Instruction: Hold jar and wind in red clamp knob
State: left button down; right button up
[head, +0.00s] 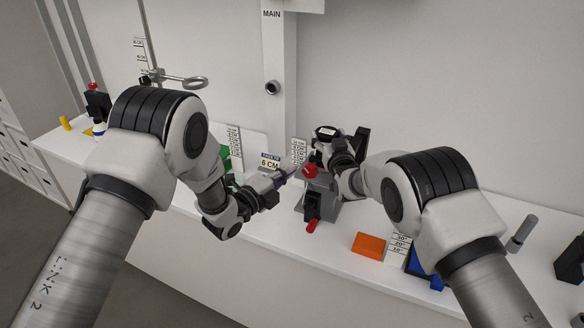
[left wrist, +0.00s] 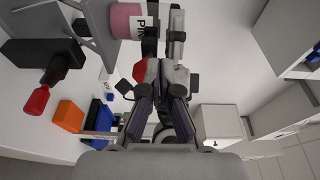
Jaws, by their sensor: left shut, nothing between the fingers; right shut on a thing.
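A pink jar with a white label (left wrist: 127,22) shows at the top of the left wrist view, by the grey stand (head: 322,208). My right gripper (head: 322,158) is shut on the jar; in the head view its own wrist mostly hides the jar. A round red knob (head: 310,171) is at the upper part of the stand and partly shows in the left wrist view (left wrist: 140,71). My left gripper (head: 287,175) is shut and empty, its tips close to this knob; contact cannot be told. A red-ended black handle (head: 312,226) sticks out of the stand's front.
An orange block (head: 368,245) and a blue holder (head: 420,262) lie right of the stand. A "6 CM" sign (head: 270,163) and a white column (head: 279,80) stand behind. A ring stand (head: 182,82) is at the back left. The front bench edge is clear.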

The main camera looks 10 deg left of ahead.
jog(key=shift+s+f, duration=0.1)
jog(key=shift+f, duration=0.3)
jog(key=o, duration=1.4)
jog(key=shift+c, duration=0.2)
pick_arm(q)
jog(key=v, duration=0.3)
jog(key=shift+s+d, duration=0.15)
jog(key=shift+s, duration=0.45)
pick_arm(e)
jog(key=shift+r, duration=0.25)
jog(key=shift+a, duration=0.1)
